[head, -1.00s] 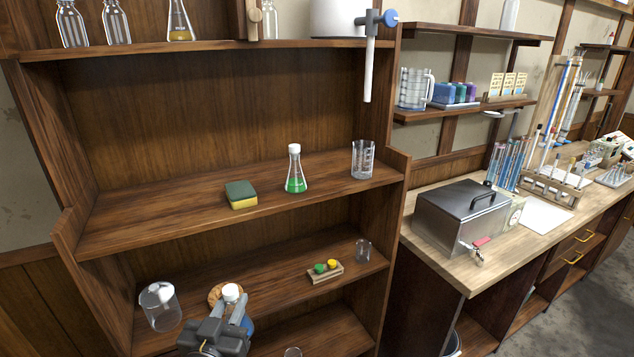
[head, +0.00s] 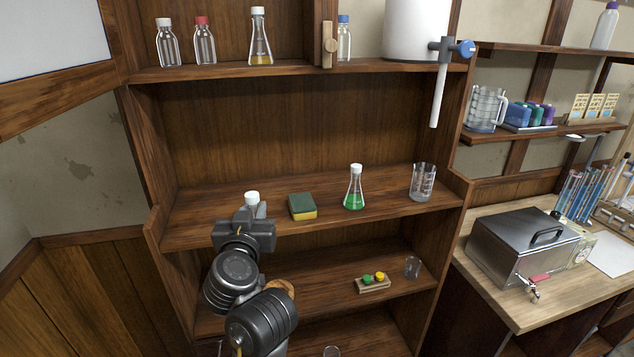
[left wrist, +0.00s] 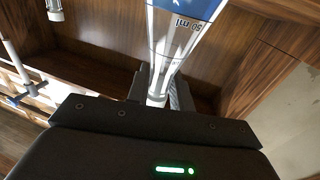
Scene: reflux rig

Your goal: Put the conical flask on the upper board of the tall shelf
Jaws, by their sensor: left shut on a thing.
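A conical flask with a white cap (head: 252,198) is held in my left gripper (head: 248,209), at the left end of the board with the sponge. In the left wrist view the flask (left wrist: 178,45) shows blue contents and a "50 ml" mark. The left gripper (left wrist: 155,98) is shut around its narrow neck. In the head view my gripper and wrist hide all but the cap, so I cannot tell whether its base touches the board. The tall shelf (head: 200,233) stands in front of me. My right gripper is not in view.
The board holds a green and yellow sponge (head: 302,206), a flask of green liquid (head: 354,190) and a beaker (head: 422,182). Bottles and an amber flask (head: 260,40) stand above. The lower board holds a small rack (head: 373,284) and a glass (head: 412,267).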

